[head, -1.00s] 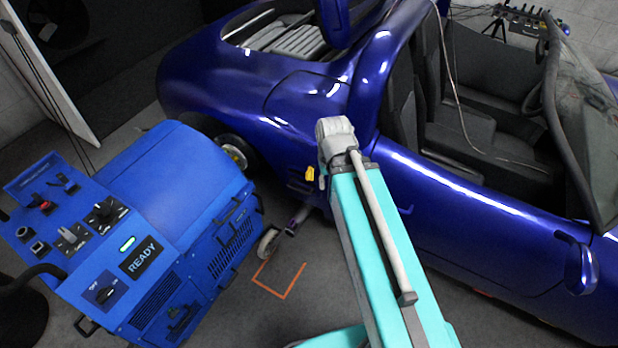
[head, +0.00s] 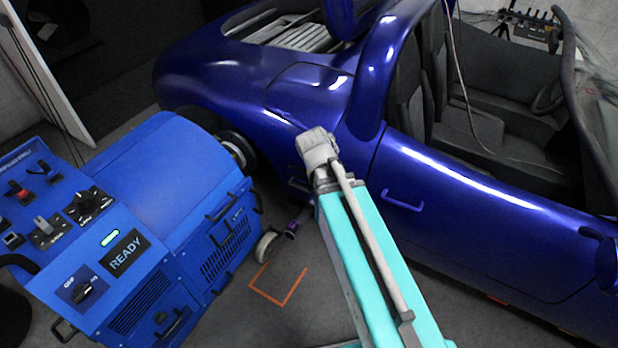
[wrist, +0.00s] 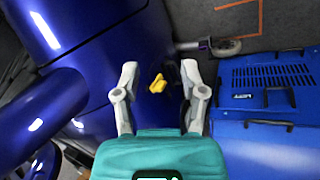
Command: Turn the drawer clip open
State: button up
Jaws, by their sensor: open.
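My gripper (wrist: 160,67) is open in the wrist view, its two pale fingers spread apart. A small yellow piece (wrist: 158,84) shows between the fingers, in front of the blue car's side; I cannot tell its distance or what it is fixed to. It does not show in the head view now. The blue dynamometer cabinet (head: 165,180) stands left of my arm, with a drawer-like front and dark handle (head: 172,328) low on it. A small light-blue part (head: 160,318) sits there; I cannot tell if it is the drawer clip. In the head view my fingers are hidden.
The blue open car (head: 450,190) fills the middle and right, close to my arm. A caster wheel (head: 266,246) stands on the floor beside the cabinet. An orange corner mark (head: 285,300) lies on clear floor between cabinet and my arm.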

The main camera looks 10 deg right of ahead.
jog(key=w+a+f+n+t+h+b, duration=0.2)
jog(key=w+a+f+n+t+b, duration=0.2)
jog(key=b, duration=0.8)
jog(key=w+a+f+n+t+h+b, duration=0.3)
jog(key=w+f+n+t+b, duration=0.1)
jog(key=f+n+b, duration=0.5)
jog(key=w+a+f+n+t+h+b, duration=0.2)
jog(key=w+f+n+b, duration=0.4)
jog(key=b, duration=0.8)
jog(key=a+n+t, duration=0.1)
jog(key=a+n, duration=0.1)
jog(key=n, duration=0.1)
jog(key=shift+a+f+t+h+b, duration=0.3)
jog(key=shift+f+t, duration=0.05)
jog(key=shift+t, duration=0.05)
jog(key=shift+d, duration=0.1)
jog(key=shift+x, duration=6.85)
grip_shut()
